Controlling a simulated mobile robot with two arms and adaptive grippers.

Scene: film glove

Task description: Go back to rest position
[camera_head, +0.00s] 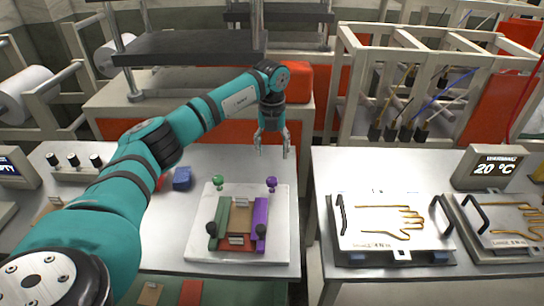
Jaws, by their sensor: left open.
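My left arm comes in from the left and reaches over the left table. My left gripper (271,152) hangs from it, pointing down, with its fingers apart and nothing between them. It is above the back right part of the left table, behind a white board (282,225). My right arm and right gripper do not show in the head view.
The board carries green, brown and purple strips and small knobs. A blue block (182,179) lies left of it. On the right table, a plate with a golden hand outline (393,223) stands before a display (493,168) reading 20 °C. Film rolls (28,92) hang at left.

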